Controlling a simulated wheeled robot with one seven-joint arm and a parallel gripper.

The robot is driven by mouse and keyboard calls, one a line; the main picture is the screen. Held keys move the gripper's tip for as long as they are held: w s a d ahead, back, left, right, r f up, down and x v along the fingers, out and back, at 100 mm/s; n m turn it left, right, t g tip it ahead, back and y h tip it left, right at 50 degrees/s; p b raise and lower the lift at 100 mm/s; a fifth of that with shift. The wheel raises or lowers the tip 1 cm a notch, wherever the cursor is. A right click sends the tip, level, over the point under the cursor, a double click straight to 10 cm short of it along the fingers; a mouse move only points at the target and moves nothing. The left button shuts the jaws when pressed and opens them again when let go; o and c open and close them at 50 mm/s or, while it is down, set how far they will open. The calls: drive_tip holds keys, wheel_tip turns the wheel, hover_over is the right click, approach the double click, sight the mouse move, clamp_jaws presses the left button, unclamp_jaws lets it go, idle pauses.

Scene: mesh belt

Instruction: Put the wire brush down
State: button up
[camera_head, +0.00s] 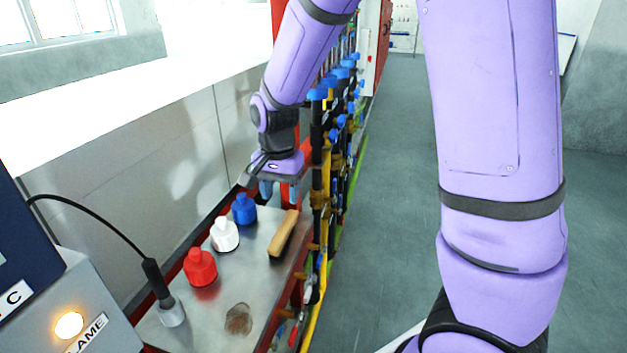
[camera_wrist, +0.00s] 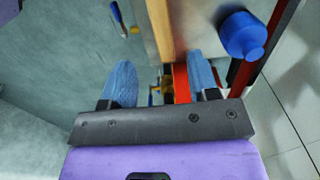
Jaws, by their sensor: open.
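The wire brush (camera_head: 283,233) has a tan wooden body and lies on the metal shelf (camera_head: 262,268), close to its right edge. Its bristles cannot be made out. My gripper (camera_head: 279,190) is beyond the far end of the brush, over the far part of the shelf. In the wrist view my gripper (camera_wrist: 161,75) has its two blue fingers wide apart with nothing held between them. The wooden brush (camera_wrist: 159,28) shows there ahead of the gap, apart from both fingers.
Blue (camera_head: 244,209), white (camera_head: 224,234) and red (camera_head: 200,267) bottles stand in a row left of the brush. A black-cabled probe (camera_head: 165,293) stands at the near left. Pipes with blue-capped valves (camera_head: 318,95) run along the shelf's right side. A dark round patch marks the near shelf.

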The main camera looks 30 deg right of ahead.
drive_tip(key=s+d+r+n+t+y, duration=0.1)
drive_tip(key=s+d+r+n+t, duration=0.3)
drive_tip(key=s+r, duration=0.75)
drive_tip(key=s+d+r+n+t+h, duration=0.1)
drive_tip(key=s+d+r+n, duration=0.2)
drive_tip(key=s, duration=0.8)
wheel_tip(320, 180, up, 5)
drive_tip(key=shift+s+f+n, duration=0.15)
drive_tip(key=shift+f+n, duration=0.05)
drive_tip(key=shift+n, duration=0.8)
drive_tip(key=shift+o, duration=0.4)
